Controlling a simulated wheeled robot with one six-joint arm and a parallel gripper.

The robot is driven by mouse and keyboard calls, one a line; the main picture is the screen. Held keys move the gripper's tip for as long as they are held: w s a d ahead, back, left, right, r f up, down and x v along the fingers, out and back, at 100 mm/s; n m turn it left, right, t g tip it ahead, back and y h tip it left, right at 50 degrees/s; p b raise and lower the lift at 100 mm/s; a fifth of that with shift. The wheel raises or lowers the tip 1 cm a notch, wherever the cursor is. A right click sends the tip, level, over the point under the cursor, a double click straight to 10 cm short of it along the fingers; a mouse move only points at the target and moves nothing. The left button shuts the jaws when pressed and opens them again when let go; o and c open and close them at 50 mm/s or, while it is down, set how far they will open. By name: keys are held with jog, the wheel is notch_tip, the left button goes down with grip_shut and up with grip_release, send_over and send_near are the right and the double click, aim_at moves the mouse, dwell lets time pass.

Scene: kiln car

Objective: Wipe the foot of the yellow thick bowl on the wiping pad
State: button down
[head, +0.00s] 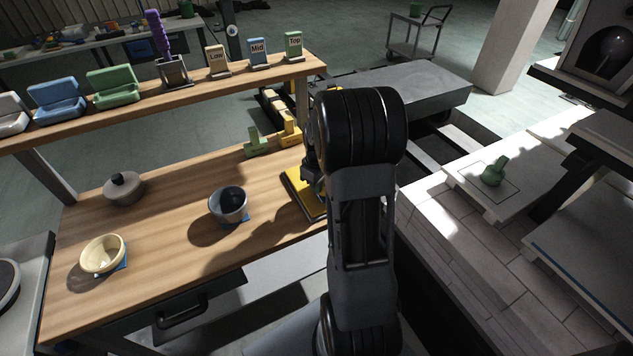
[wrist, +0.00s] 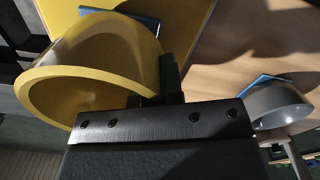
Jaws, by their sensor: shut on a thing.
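The yellow thick bowl (wrist: 75,92) fills the left of the wrist view, tilted, with its thick rim toward the camera. My gripper (wrist: 170,82) is shut on the bowl's wall at its right side. A yellow flat pad (wrist: 192,22) with a dark border lies behind the bowl; I take it as the wiping pad. It also shows in the head view (head: 298,188), partly hidden by my arm. A blue patch shows beside the bowl, over the yellow surface. The bowl's foot is hidden, and I cannot tell whether it touches the pad. The head view hides the bowl.
Green and yellow blocks (head: 258,146) sit behind the pad. A shelf (head: 200,92) runs above the back.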

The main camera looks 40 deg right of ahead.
jog(key=shift+w+d+f, duration=0.1)
jog(key=shift+w+d, duration=0.05)
jog(key=shift+w, duration=0.85)
jog(key=shift+w+d+f, duration=0.1)
jog(key=shift+w, duration=0.9)
jog(key=shift+w+d+r+p, duration=0.15)
jog(key=shift+w+p, duration=0.15)
jog(key=shift+w, duration=0.65)
jog(key=shift+w+d+p, duration=0.1)
jog(key=shift+w+p, duration=0.15)
jog(key=shift+w, duration=0.7)
jog(key=shift+s+a+r, duration=0.1)
jog(key=shift+s, duration=0.85)
jog(key=shift+s+a+r, duration=0.1)
jog(key=shift+s, duration=0.85)
jog(key=shift+s+a+f+b, duration=0.15)
jog(key=shift+s+b, duration=0.1)
jog(key=shift+s, duration=0.75)
jog(key=shift+s+a+f+b, duration=0.15)
jog(key=shift+s+b, duration=0.1)
jog(key=shift+s, duration=0.75)
jog(key=shift+w+d+r+p, duration=0.1)
jog(key=shift+w+d+p, duration=0.05)
jog(key=shift+w, duration=0.9)
jog(key=shift+w+d+r+p, duration=0.1)
jog(key=shift+w+d+p, duration=0.05)
jog(key=shift+w, duration=0.85)
